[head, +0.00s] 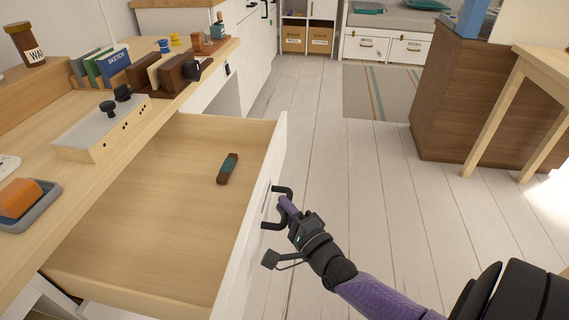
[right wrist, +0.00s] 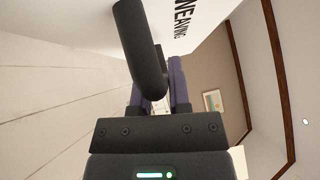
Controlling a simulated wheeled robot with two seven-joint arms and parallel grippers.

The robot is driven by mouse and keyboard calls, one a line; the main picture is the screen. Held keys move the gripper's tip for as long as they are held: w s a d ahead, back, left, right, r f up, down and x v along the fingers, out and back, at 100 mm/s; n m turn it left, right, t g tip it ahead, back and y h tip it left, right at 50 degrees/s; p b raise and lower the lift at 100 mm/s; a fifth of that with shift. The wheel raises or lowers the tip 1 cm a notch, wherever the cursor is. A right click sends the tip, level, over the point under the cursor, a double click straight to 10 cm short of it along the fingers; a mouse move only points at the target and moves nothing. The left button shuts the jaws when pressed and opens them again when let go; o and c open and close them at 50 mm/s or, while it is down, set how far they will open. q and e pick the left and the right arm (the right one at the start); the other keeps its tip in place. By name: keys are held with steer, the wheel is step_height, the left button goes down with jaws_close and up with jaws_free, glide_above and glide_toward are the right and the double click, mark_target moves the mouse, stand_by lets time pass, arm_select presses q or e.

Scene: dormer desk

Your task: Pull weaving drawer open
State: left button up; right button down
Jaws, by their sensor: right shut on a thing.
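The weaving drawer (head: 150,215) is pulled well out from under the desk in the head view, with its wooden interior showing. A small dark brown and teal object (head: 228,168) lies inside it. Its white front carries a black bar handle (head: 284,190), and the word WEAVING (right wrist: 183,18) shows on it in the right wrist view. My right gripper (head: 285,206) is shut on the handle, which also shows in the right wrist view (right wrist: 140,45). My left gripper is not in view.
The desk top (head: 60,105) holds a grey-topped box (head: 100,132), books (head: 113,62), an orange block in a tray (head: 22,198) and a jar (head: 27,44). The floor (head: 345,190) right of the drawer is clear. A brown cabinet (head: 455,100) stands farther right.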

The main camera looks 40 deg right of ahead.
steer(key=c, duration=0.6)
jaws_free()
steer(key=s+p, duration=0.1)
steer(key=s, duration=0.2)
steer(key=s+a+f+p, duration=0.1)
steer(key=s, duration=0.2)
steer(key=s+p, duration=0.1)
steer(key=s, duration=0.2)
steer(key=shift+s+a+f, duration=0.15)
steer(key=shift+s, duration=0.25)
steer(key=shift+s, duration=0.1)
